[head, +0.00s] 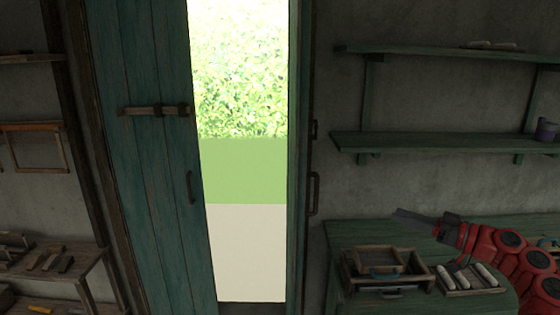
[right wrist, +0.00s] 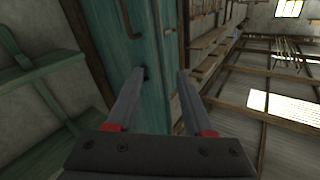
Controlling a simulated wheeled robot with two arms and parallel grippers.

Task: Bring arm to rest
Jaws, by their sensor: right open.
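My right arm comes in from the lower right of the head view, red and dark, above the green table. Its gripper (head: 415,217) points left over the table's back edge, beside the doorway. In the right wrist view the two grey fingers of the right gripper (right wrist: 164,88) stand wide apart with nothing between them. The teal door (right wrist: 145,60) is behind them, and I cannot judge its distance. My left gripper is in neither view.
The teal door (head: 150,150) stands left of a bright opening (head: 245,220). A wooden tray (head: 390,285) and a smaller tray of pale rolls (head: 470,280) are on the green table (head: 350,232). Green shelves (head: 440,143) hang above. A wooden rack (head: 90,262) with tools stands left.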

